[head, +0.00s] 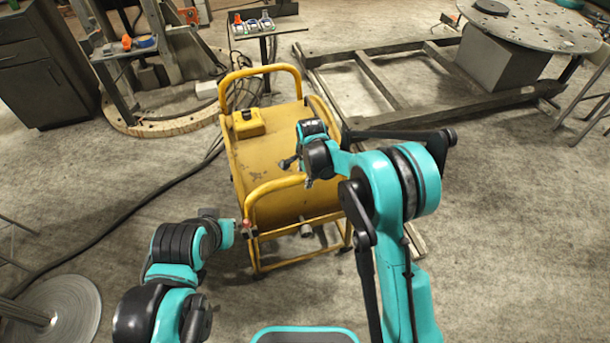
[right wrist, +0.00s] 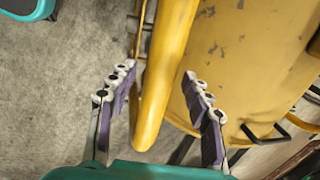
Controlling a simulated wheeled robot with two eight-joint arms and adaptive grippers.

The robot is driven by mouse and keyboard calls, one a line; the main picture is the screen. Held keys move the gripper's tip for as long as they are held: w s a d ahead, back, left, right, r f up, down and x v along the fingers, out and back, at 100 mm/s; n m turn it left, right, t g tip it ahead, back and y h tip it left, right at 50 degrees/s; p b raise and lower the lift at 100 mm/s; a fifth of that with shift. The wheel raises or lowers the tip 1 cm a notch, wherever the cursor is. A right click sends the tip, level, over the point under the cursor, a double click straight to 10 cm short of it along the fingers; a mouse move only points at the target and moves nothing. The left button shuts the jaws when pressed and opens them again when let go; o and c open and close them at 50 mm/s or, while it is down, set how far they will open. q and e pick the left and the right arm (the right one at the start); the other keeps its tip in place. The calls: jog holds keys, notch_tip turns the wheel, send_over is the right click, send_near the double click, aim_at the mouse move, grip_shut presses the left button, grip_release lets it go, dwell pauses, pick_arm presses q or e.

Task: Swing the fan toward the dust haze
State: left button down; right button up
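The fan is a yellow drum (head: 265,150) in a tubular frame with wheels, standing on the floor in the middle of the head view. Its near handle (head: 275,184) also shows in the right wrist view as a thick yellow bar (right wrist: 168,70). My right gripper (right wrist: 162,88) is open, with one finger on each side of that bar in the picture; no finger touches it. In the head view, my right gripper (head: 292,164) is small and partly hidden by its arm. My left gripper (head: 247,229) is by the frame's near left corner; its fingers are unclear. I see no distinct dust haze.
A wooden floor frame (head: 365,78) lies behind and right of the fan. A perforated round table (head: 530,25) stands at the back right. A black cable (head: 120,215) crosses the floor at left. A small table (head: 265,28) stands behind the fan.

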aim_at(280, 180)
grip_shut()
jog(key=a+m, duration=0.1)
jog(key=a, duration=0.1)
jog(key=s+a, duration=0.1)
jog(key=a, duration=0.2)
jog(key=s+a+m, duration=0.1)
jog(key=a, duration=0.2)
jog(key=shift+m+h, duration=0.3)
jog(key=a+m, duration=0.3)
jog(key=a, duration=0.7)
jog(key=shift+w+h+p, duration=0.15)
jog(key=shift+h+p, duration=0.15)
jog(key=shift+p, duration=0.05)
jog(key=shift+o, duration=1.1)
grip_release()
